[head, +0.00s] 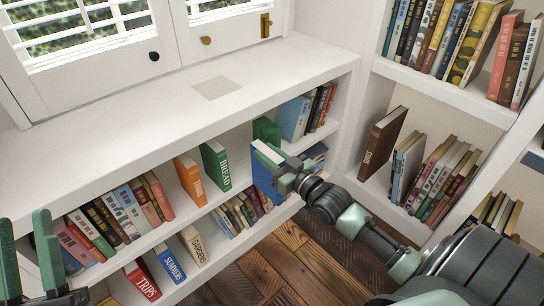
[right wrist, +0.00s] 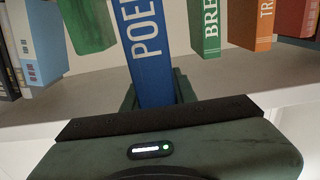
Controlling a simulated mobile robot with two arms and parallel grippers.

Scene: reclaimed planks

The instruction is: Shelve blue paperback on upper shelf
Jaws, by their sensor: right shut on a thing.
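The blue paperback (head: 265,172) is in my right gripper (head: 284,178), upright at the front of the upper shelf (head: 222,197) of the low bookcase. Its spine, lettered "POE...", faces me in the right wrist view (right wrist: 148,50), with the lower part between the fingers (right wrist: 155,95). A green book (head: 267,130) stands behind it, and a green "BREAD" book (head: 216,166) stands to its left in the head view. How far the paperback reaches over the shelf is hard to tell. My left gripper (head: 26,232) is open and empty at the lower left.
An orange book (head: 190,179) stands farther left on the upper shelf; blue and dark books (head: 295,118) stand at its right end. The lower shelf holds more books, including a cream "GARDENS" book (head: 194,245). A tall bookcase (head: 365,90) stands at right.

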